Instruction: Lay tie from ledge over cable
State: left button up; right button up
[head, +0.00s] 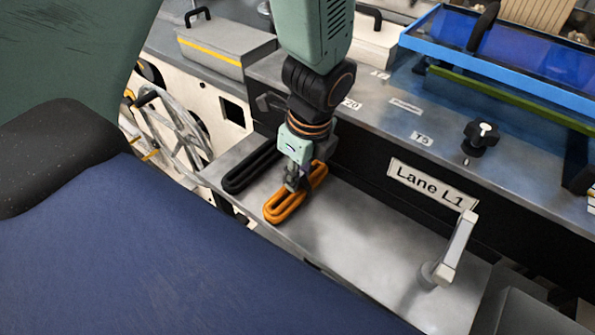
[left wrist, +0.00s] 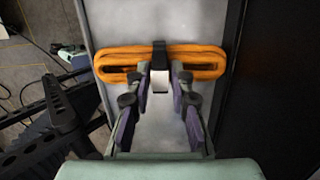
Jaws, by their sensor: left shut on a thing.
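An orange cable coil (head: 283,209) lies flat on the grey metal ledge (head: 375,255) in the head view. In the left wrist view the coil (left wrist: 205,62) runs crosswise ahead of the fingers. My left gripper (head: 293,183) is low over the coil's middle. It is shut on the tie, a short strap with a black part (left wrist: 159,54) and a pale part between the fingertips (left wrist: 161,76). The black part lies across the coil's middle in the wrist view. Whether it touches the cable all along cannot be told. My right gripper is not in view.
A black looped coil (head: 250,171) lies on the ledge left of the orange one. A dark wall with a "Lane L1" label (head: 432,184) rises behind. A pale lever handle (head: 455,250) stands at the right. The ledge between is clear.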

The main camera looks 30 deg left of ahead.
pick_arm(q)
jog(key=shift+s+f, duration=0.2)
jog(key=shift+f, duration=0.05)
jog(key=o, duration=0.8)
jog(key=shift+w+f, duration=0.1)
jog(key=shift+w, duration=0.1)
jog(key=shift+r, duration=0.5)
jog(key=shift+w+d+r, duration=0.1)
jog(key=shift+d+r, duration=0.2)
jog(key=shift+r, duration=1.55)
jog(key=shift+s+d+r, duration=0.1)
jog(key=shift+d+r, duration=0.2)
jog(key=shift+r, duration=1.6)
jog(key=shift+w+d+r, duration=0.1)
jog(key=shift+d+r, duration=0.2)
jog(key=shift+r, duration=1.55)
